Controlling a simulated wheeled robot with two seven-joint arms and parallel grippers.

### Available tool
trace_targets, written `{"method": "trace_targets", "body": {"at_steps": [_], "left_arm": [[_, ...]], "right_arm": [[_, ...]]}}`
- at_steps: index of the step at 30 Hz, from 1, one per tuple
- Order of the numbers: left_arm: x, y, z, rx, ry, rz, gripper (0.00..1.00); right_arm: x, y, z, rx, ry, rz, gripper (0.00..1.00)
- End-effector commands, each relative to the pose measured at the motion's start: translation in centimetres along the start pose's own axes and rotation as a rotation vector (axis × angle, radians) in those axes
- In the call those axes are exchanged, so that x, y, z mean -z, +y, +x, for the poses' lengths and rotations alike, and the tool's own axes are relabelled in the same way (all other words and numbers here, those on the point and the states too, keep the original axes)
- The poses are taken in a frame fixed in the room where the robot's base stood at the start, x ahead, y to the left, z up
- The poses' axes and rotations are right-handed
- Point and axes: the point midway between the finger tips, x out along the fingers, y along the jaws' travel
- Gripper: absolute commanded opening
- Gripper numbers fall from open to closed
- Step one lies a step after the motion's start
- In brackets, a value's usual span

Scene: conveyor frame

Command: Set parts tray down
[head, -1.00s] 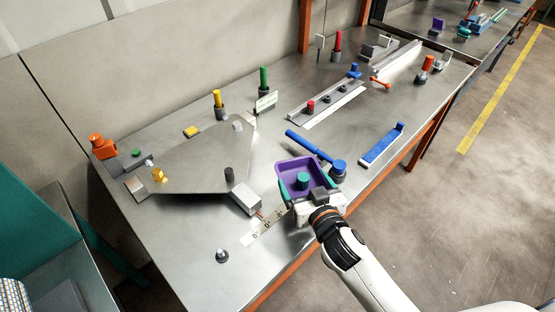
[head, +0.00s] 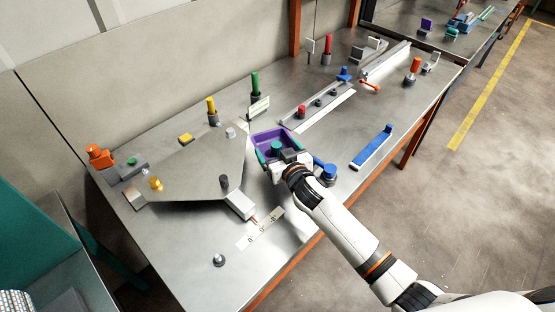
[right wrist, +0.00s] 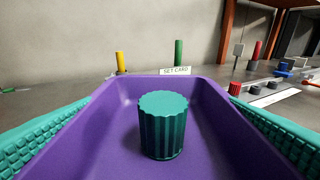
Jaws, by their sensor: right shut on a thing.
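The purple parts tray (head: 266,136) is in my right gripper (head: 281,153), over the bench's middle in the head view. A ribbed teal knob (head: 277,147) stands upright inside it. In the right wrist view the tray (right wrist: 100,130) fills the lower middle, with the teal knob (right wrist: 163,128) on its floor. The gripper's teal ribbed pads lie along both side walls, shut on the tray. The tray looks level; its underside and any gap to the bench are hidden. My left gripper is not in view.
A blue-knobbed tool (head: 328,174) lies partly hidden beside the tray. A grey plate (head: 195,165) is to the left, with yellow (head: 211,108) and green (head: 255,86) posts behind. A set card (head: 259,107) stands beyond the tray. A blue bar (head: 372,148) lies to the right.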

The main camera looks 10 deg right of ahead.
Motion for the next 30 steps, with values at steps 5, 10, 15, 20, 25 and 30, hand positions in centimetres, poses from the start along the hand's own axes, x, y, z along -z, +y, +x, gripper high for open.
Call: {"method": "trace_targets", "body": {"at_steps": [5,10,15,20,25,30], "left_arm": [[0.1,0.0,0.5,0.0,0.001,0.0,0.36],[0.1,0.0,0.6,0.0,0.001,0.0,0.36],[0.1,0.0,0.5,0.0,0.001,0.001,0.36],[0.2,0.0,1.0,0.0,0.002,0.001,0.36],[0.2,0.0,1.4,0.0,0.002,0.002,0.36],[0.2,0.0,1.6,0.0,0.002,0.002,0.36]], "right_arm": [[2.7,0.1,0.5,0.0,0.003,0.001,0.67],[3.6,0.1,0.7,0.0,0.001,0.001,0.67],[3.5,0.0,0.7,0.0,0.0,0.0,0.67],[4.0,0.1,0.8,0.0,0.001,0.0,0.67],[4.5,0.1,0.9,0.0,0.001,0.0,0.67],[4.7,0.0,0.9,-0.001,0.001,0.001,0.67]]}}
